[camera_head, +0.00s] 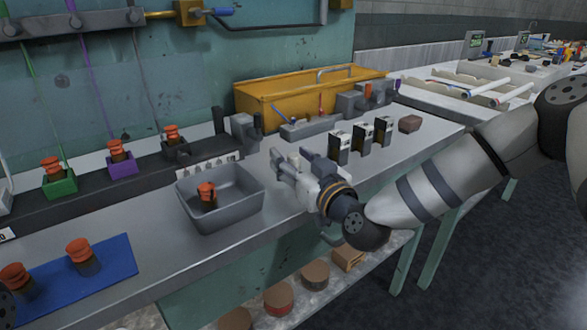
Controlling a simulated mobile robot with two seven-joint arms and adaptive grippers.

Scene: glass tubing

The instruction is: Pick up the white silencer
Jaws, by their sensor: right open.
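My right gripper (286,166) is over the bench with its fingers pointing left. It is open, and I see nothing between the fingers. It is right of a grey tray (249,205) that holds one dark part with an orange-red top (207,194). Similar orange-topped parts stand in a green holder (59,187), a purple holder (122,167) and a black holder (175,152). Two more stand on a blue mat (117,260) at the lower left. I cannot make out which thing is the white silencer. My left gripper is not in view.
Three white-and-black blocks (362,135) and a brown block (410,123) stand on the bench behind my right gripper. A yellow bin (272,102) is at the back. Bare bench top lies right of the blue mat. Round brown items (279,299) are on the lower shelf.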

